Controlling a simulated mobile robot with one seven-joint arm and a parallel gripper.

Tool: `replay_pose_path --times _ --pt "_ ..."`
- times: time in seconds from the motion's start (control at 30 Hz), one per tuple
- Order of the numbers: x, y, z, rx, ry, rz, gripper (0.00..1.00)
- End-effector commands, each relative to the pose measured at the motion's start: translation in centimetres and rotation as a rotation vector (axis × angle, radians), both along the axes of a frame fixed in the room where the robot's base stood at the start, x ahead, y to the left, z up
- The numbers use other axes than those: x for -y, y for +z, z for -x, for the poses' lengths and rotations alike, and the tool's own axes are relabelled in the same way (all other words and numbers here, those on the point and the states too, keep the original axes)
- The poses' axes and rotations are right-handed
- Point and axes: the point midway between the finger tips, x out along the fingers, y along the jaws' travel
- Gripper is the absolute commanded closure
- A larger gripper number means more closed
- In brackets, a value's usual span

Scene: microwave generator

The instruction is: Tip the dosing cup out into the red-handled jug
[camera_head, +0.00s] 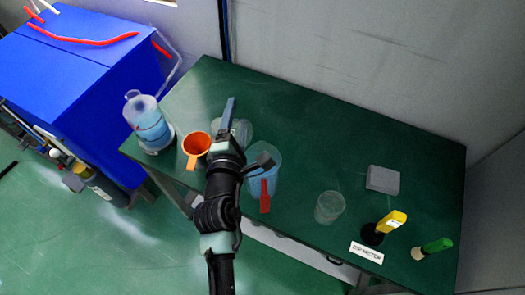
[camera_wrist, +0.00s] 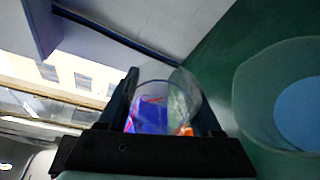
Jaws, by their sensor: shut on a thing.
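My gripper (camera_head: 240,134) is shut on a small clear cup (camera_head: 243,130), which I take to be the dosing cup. In the wrist view the cup (camera_wrist: 168,103) sits between the two dark fingers (camera_wrist: 170,112), and blue and orange background shows through its wall. I cannot tell whether it holds liquid. The jug (camera_head: 266,160) is clear with blue liquid inside, and its red handle (camera_head: 265,196) faces the table's front edge. It stands just right of my gripper. In the wrist view a large clear vessel with blue liquid, likely the jug (camera_wrist: 255,95), fills the right side, apart from the cup.
An orange jug (camera_head: 197,144) and a clear bottle of blue liquid (camera_head: 147,120) stand left of my gripper. A clear beaker (camera_head: 329,206), grey block (camera_head: 383,180), and yellow-handled (camera_head: 392,222) and green-handled (camera_head: 436,245) items stand right. The table's back (camera_head: 320,125) is clear.

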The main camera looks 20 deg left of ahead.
Motion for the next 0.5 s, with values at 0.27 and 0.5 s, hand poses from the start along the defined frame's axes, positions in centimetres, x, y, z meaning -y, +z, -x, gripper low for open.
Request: replay_pose_path --times 0.27,0.5 --pt "0.63 -0.39 -0.13 -0.009 -0.012 0.064 0.96" --pt "0.62 -0.93 -0.16 -0.015 -0.013 0.244 0.96"
